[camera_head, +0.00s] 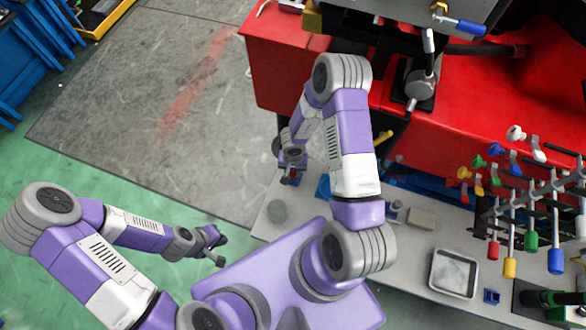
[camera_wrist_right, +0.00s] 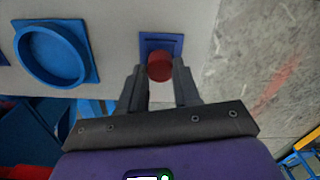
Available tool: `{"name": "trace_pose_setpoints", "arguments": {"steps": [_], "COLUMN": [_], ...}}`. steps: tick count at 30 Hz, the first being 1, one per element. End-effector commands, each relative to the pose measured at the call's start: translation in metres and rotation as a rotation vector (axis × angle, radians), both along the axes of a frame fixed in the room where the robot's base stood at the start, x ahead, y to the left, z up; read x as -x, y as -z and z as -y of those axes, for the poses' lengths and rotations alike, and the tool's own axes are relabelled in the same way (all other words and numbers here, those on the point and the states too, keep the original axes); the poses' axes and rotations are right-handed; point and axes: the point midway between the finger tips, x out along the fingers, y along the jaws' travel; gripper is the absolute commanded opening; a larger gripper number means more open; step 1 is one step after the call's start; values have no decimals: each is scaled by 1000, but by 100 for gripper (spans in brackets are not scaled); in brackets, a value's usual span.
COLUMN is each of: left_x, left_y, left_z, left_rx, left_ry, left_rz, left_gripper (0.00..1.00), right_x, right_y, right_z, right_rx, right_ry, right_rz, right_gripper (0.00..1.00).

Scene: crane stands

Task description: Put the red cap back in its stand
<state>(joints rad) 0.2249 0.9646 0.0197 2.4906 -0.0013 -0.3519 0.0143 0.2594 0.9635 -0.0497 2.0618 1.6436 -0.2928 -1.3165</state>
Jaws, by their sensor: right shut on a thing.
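The red cap (camera_wrist_right: 160,66) is between the fingertips of my right gripper (camera_wrist_right: 160,76) in the right wrist view. My right gripper is shut on it. A small blue square stand (camera_wrist_right: 161,42) with a dark slot lies just beyond the cap, and the cap overlaps its near edge in that view. I cannot tell whether the cap touches the stand. In the head view my right gripper (camera_head: 290,178) is at the left edge of the grey bench, and the cap is hard to make out there. My left gripper (camera_head: 221,248) is open and empty over the floor.
A round blue holder (camera_wrist_right: 48,52) is beside the stand in the wrist view. The grey bench (camera_head: 320,222) also carries a metal tray (camera_head: 454,273) and a rack of coloured-knob tools (camera_head: 530,212). A red machine (camera_head: 460,110) stands behind.

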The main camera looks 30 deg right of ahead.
Motion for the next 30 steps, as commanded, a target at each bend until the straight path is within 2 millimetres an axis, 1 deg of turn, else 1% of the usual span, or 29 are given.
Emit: {"name": "trace_pose_setpoints", "arguments": {"steps": [17,30], "left_x": [0,0], "left_y": [1,9], "left_z": [0,0], "left_rx": [0,0], "left_ry": [0,0], "left_rz": [0,0], "left_gripper": [0,0], "right_x": [0,0], "right_y": [1,18], "right_z": [0,0], "right_rx": [0,0], "right_ry": [-1,-1], "right_rz": [0,1], "right_gripper": [0,0]}}
